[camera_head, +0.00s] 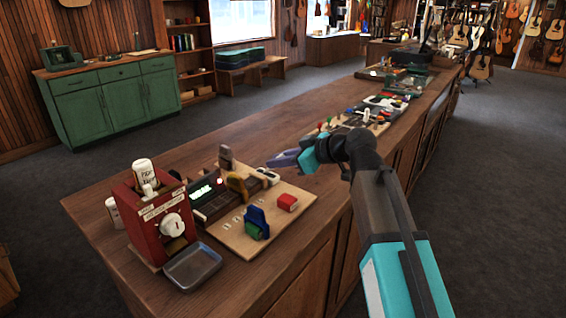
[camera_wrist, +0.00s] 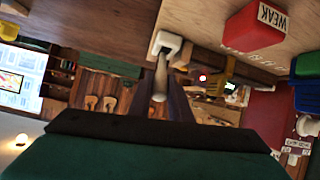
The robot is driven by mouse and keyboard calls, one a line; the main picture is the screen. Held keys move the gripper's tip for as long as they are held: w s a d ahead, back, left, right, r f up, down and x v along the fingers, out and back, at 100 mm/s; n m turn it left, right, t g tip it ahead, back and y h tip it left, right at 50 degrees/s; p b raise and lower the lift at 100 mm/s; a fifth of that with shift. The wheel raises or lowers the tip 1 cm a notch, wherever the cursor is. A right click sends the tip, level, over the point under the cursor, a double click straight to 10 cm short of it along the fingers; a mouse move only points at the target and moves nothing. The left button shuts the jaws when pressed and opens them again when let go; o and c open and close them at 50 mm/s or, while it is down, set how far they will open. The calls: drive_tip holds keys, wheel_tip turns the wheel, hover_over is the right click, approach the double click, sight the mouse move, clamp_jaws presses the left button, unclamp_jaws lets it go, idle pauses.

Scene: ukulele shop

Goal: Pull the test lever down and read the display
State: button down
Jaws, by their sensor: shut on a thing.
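The tester board (camera_head: 243,238) lies on the counter, with a dark display (camera_head: 203,191) showing small green lit text, too small to read. White lever parts (camera_head: 268,175) stand at its far right edge. In the wrist view, the lever (camera_wrist: 161,75) is a pale rod rising from a white base (camera_wrist: 168,45). Its end is between the dark fingers of my gripper (camera_wrist: 160,98), which is shut on it. In the head view, my gripper (camera_head: 284,159) reaches in from the right at the lever; the contact is small there.
A red block labelled WEAK (camera_wrist: 257,24) is beside the lever; it also shows in the head view (camera_head: 287,202). Blue-green (camera_head: 256,222) and yellow (camera_head: 237,186) pieces stand nearby. A red dispenser (camera_head: 160,218) and metal tray (camera_head: 192,266) are left. Bare counter (camera_head: 235,133) lies behind.

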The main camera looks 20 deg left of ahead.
drive_tip(key=shift+s+f, duration=0.1)
drive_tip(key=c, duration=1.6)
unclamp_jaws()
drive_tip(key=shift+s, duration=0.1)
drive_tip(key=shift+c, duration=0.2)
drive_tip(key=shift+d+r, duration=0.15)
drive_tip(key=shift+r, duration=0.05)
drive_tip(key=shift+d+r, duration=0.25)
drive_tip(key=shift+d, duration=0.3)
drive_tip(key=b+v, duration=0.1)
drive_tip(key=v, duration=1.1)
drive_tip(key=shift+s+d+r, duration=0.1)
drive_tip(key=shift+s+r, duration=0.05)
